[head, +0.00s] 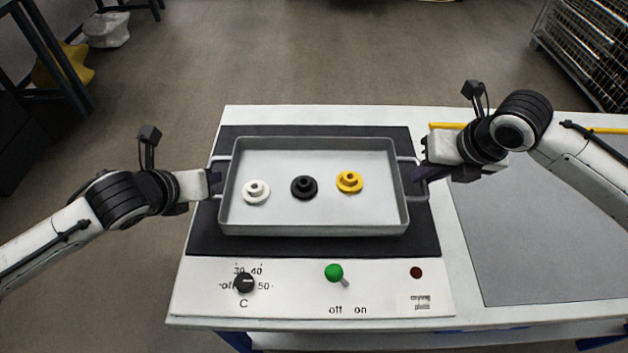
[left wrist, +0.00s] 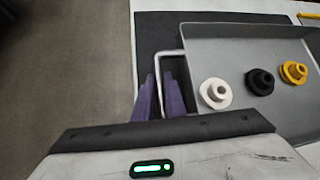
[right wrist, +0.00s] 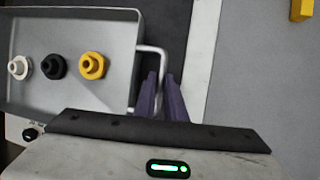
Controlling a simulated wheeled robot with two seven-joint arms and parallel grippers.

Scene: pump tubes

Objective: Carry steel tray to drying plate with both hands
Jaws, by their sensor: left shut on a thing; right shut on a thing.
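The steel tray (head: 313,217) is over the black top of the drying plate (head: 320,247), within its outline; I cannot tell whether it touches. The tray holds a white part (head: 256,192), a black part (head: 304,187) and a yellow part (head: 349,181) in a row. My left gripper (head: 213,183) is shut on the tray's left handle, which also shows in the left wrist view (left wrist: 170,56). My right gripper (head: 417,174) is shut on the right handle, seen in the right wrist view (right wrist: 155,50). The fingertips are partly hidden in the head view.
The plate's front panel has a black dial (head: 244,283), a green-topped switch (head: 334,273) and a dark red lamp (head: 416,272). A grey mat (head: 540,230) lies clear at the right. A yellow bar (head: 600,130) runs along the table's back edge.

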